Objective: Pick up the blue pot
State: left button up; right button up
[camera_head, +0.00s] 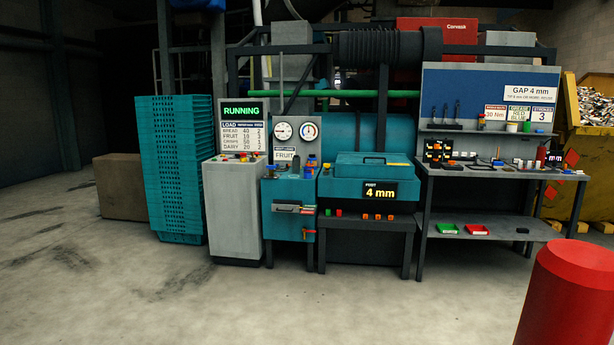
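I cannot pick out the blue pot for certain at this distance. A small blue item (312,161) stands on top of the teal gauge cabinet (283,205), below two round dials. Small pots, one pale (511,127) and one green (527,127), stand on the shelf of the blue back panel at the right. Several small coloured items lie on the workbench (492,172) below, too small to tell apart. Neither of my grippers is in view.
A red bollard (568,295) stands close at the lower right. A teal crate stack (172,170), a grey console (234,208) and a teal machine with a "4 mm" display (379,191) line the back. A yellow skip (594,150) is far right. The floor in front is open.

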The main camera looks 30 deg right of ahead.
aim_at(307, 171)
jog(key=i+l+z, duration=0.3)
jog(key=i, duration=1)
jog(key=i+l+z, duration=0.1)
jog(key=i+z, duration=0.25)
jog(key=i, duration=0.95)
jog(key=i+z, duration=0.1)
jog(key=i, duration=0.75)
jog(key=i+j+z, duration=0.1)
jog(key=i, duration=0.7)
jog(key=j, duration=0.1)
